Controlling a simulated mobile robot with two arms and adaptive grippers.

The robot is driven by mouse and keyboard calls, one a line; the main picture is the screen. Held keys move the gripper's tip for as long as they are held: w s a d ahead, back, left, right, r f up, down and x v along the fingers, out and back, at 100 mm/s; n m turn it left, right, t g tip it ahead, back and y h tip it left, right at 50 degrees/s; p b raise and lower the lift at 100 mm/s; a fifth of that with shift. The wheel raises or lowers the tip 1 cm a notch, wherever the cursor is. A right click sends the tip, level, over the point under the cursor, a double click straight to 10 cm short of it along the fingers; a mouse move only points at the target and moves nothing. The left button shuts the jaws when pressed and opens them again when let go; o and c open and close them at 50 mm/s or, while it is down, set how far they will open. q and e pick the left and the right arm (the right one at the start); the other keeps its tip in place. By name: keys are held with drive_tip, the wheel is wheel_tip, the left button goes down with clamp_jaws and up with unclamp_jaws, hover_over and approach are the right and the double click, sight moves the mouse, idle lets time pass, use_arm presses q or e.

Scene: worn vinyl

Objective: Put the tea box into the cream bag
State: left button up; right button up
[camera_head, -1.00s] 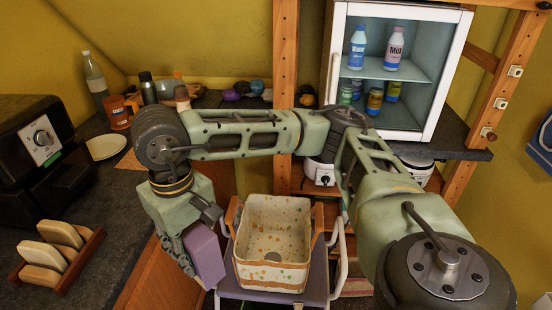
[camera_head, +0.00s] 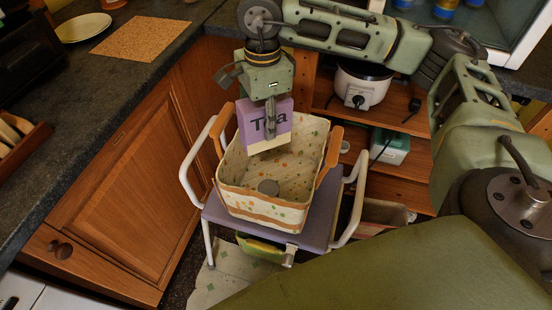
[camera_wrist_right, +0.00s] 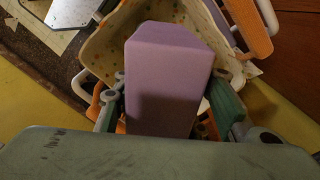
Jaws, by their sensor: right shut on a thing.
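The tea box (camera_head: 264,124) is purple with a cream lower band and the word "Tea". My right gripper (camera_head: 268,98) points down and is shut on its upper part. In the right wrist view the box (camera_wrist_right: 165,80) sits between the two fingers of the gripper (camera_wrist_right: 170,105). The cream bag (camera_head: 245,203) is open-topped, dotted, with orange handles, and stands on a purple chair seat. The box hangs over the bag's far left part, its lower end at about rim height; I cannot tell how deep it reaches. The bag (camera_wrist_right: 100,48) also shows behind the box. My left gripper is not seen.
The purple chair (camera_head: 316,228) has white armrests on both sides of the bag. A dark counter (camera_head: 110,85) with a cork mat (camera_head: 145,37) runs along the left. A rice cooker (camera_head: 362,87) stands on the wooden shelves behind.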

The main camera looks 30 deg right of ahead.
drive_tip(key=w+d+f+m+b, duration=0.2)
drive_tip(key=d+f+m+b, duration=0.3)
drive_tip(key=f+m, duration=0.4)
drive_tip(key=m+b, duration=0.8)
hover_over(280, 177)
wheel_tip(280, 177, down, 14)
drive_tip(key=f, duration=0.1)
drive_tip(key=shift+f+b, duration=0.3)
drive_tip(key=shift+f, duration=0.9)
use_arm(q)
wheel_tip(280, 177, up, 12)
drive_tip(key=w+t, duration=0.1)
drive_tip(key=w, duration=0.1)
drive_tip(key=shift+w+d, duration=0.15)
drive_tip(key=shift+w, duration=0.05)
use_arm(e)
drive_tip(key=shift+f, duration=0.15)
drive_tip(key=o, duration=1.4)
